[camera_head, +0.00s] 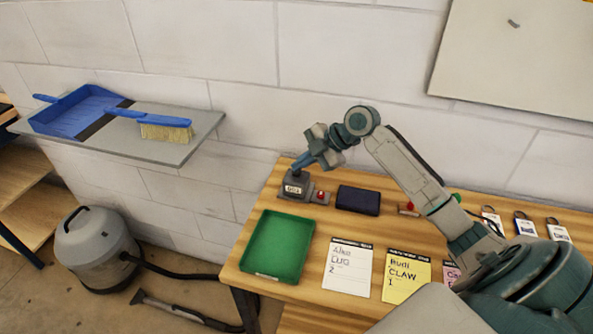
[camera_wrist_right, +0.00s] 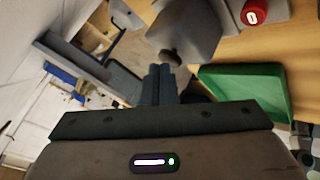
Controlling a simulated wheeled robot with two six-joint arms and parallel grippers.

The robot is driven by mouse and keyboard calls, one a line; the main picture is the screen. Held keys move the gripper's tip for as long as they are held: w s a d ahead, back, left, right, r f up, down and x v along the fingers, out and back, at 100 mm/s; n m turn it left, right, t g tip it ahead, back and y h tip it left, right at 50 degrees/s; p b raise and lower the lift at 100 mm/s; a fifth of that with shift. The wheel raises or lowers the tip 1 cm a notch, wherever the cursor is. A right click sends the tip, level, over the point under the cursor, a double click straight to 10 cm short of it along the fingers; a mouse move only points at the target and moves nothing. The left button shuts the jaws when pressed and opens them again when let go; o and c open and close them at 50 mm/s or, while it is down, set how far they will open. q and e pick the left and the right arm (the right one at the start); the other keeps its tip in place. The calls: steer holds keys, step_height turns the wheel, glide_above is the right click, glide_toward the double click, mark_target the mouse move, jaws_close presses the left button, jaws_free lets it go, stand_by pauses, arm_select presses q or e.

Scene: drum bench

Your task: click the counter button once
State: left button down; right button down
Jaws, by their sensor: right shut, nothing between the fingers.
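The counter (camera_head: 293,187) is a small dark grey box with a white number display, at the back left of the wooden bench; its digits are too small to read surely. In the wrist view the counter (camera_wrist_right: 193,28) shows a dark round knob (camera_wrist_right: 172,55), apparently its button. A separate red button (camera_head: 320,196) on a small grey base sits just right of the counter; it also shows in the wrist view (camera_wrist_right: 254,12). My right gripper (camera_head: 297,166) is shut and empty, fingers pointing down just above the counter. In the wrist view its fingertips (camera_wrist_right: 160,70) are close to the knob; contact is unclear. My left gripper is not in view.
A green tray (camera_head: 247,245) lies in front of the counter. A dark blue box (camera_head: 358,200) is to its right. Cards (camera_head: 348,270) and several key tags lie farther right. A wall shelf (camera_head: 160,148) holds a blue dustpan and brush. A vacuum (camera_head: 95,250) stands on the floor.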

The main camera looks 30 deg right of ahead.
mark_target(301, 172)
steer(key=shift+r, duration=0.1)
steer(key=shift+r+p, duration=0.6)
steer(key=shift+r, duration=0.25)
step_height(301, 172, up, 6)
steer(key=p, duration=0.4)
stand_by(0.7)
